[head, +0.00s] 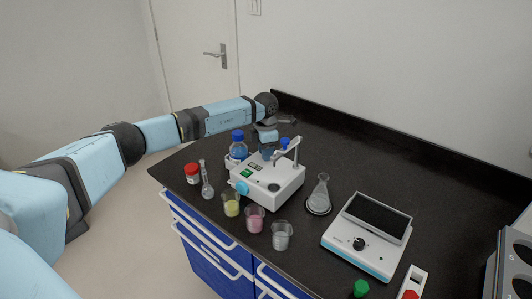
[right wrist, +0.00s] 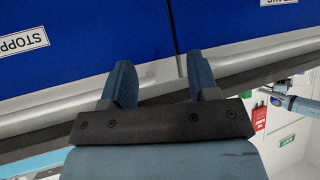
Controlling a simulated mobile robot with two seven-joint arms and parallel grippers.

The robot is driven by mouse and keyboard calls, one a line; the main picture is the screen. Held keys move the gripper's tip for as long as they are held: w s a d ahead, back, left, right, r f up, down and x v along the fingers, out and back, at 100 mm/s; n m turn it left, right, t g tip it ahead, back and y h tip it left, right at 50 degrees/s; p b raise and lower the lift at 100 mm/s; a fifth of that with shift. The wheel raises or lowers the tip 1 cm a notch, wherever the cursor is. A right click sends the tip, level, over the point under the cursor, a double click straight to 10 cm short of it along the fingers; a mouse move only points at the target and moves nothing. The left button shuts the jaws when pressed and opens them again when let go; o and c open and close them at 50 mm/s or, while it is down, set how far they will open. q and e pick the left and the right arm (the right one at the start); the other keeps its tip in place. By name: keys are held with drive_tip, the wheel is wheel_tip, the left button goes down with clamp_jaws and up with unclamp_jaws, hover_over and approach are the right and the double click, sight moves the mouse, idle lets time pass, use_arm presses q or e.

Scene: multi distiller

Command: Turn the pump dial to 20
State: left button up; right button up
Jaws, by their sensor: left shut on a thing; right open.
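The pump (head: 282,197) is a white box on the black bench in the head view, with a green switch, a dark round part and a light blue round part on its near side. My left arm reaches over from the left. My left gripper (head: 267,153) points down at the back of the pump's top, its fingers shut on a small part there, apparently the pump dial, which they hide. No dial numbers are readable. My right gripper (right wrist: 162,82) is open and empty in the right wrist view, in front of the blue drawers.
A metal arm (head: 291,148) rises beside my left gripper. A blue-capped bottle (head: 238,150), a red-lidded jar (head: 192,174) and a yellow beaker (head: 231,205) stand close by. A flask (head: 321,192) and a device with a black knob (head: 366,236) stand to the right. The back bench is clear.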

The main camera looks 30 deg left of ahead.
idle(0.4)
use_arm(q)
drive_tip(key=o, duration=0.9)
drive_tip(key=r, duration=1.4)
drive_tip(key=shift+w+a, duration=0.25)
